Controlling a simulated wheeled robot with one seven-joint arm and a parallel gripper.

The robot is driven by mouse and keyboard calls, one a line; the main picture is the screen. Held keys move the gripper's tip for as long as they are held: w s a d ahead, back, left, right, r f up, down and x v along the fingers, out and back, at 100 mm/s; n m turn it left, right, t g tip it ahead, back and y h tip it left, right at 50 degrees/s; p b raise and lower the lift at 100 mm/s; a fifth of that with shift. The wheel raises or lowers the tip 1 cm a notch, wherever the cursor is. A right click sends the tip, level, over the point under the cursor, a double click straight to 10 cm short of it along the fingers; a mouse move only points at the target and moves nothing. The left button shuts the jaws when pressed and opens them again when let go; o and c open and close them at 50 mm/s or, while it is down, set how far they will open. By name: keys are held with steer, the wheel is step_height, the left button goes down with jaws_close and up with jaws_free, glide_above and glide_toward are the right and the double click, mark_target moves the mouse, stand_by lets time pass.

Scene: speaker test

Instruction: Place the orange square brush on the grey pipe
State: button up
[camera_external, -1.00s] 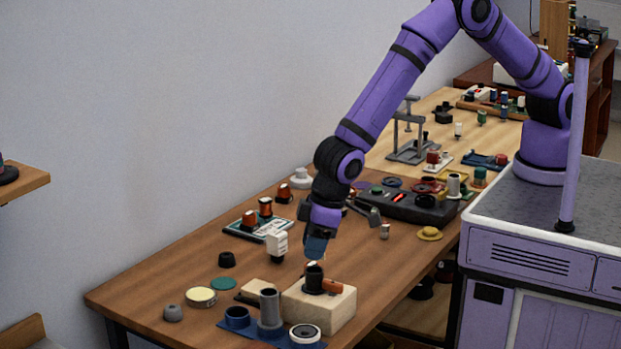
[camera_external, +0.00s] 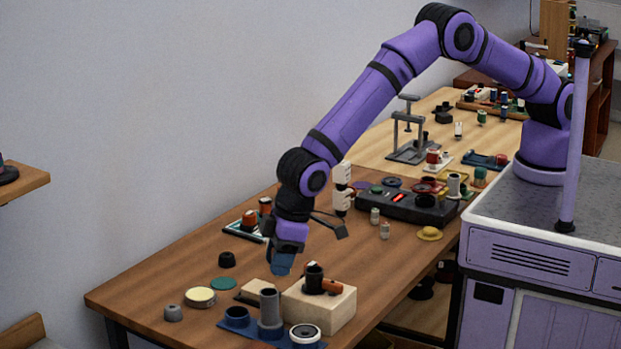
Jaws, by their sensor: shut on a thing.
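My gripper (camera_external: 281,267) points down above the table, left of the wooden block and a little behind the grey pipe. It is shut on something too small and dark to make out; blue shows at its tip. The grey pipe (camera_external: 269,308) stands upright on a blue base at the front of the table, its top open. An orange-brown piece (camera_external: 332,287) lies on the wooden block beside a black cup. I cannot tell whether it is the orange square brush, and I see no other clear square orange piece at my gripper.
The wooden block (camera_external: 319,314) and its black cup (camera_external: 314,278) stand just right of the pipe. A cream-topped tin (camera_external: 200,297) sits at left.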

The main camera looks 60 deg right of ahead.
mark_target(262, 293)
steer(key=shift+w+a+f, duration=0.15)
steer(key=shift+w+a, duration=0.65)
steer(key=shift+a, duration=0.1)
steer(key=shift+s+d+x, duration=0.1)
steer(key=shift+d+x, duration=0.05)
steer(key=shift+x, duration=0.7)
steer(key=shift+s+d+x, duration=0.1)
steer(key=shift+s+x, duration=0.05)
steer(key=shift+x, duration=0.7)
steer(key=shift+f, duration=0.2)
steer(key=o, duration=0.9)
steer(key=v, duration=1.2)
steer(key=shift+a+r, duration=0.1)
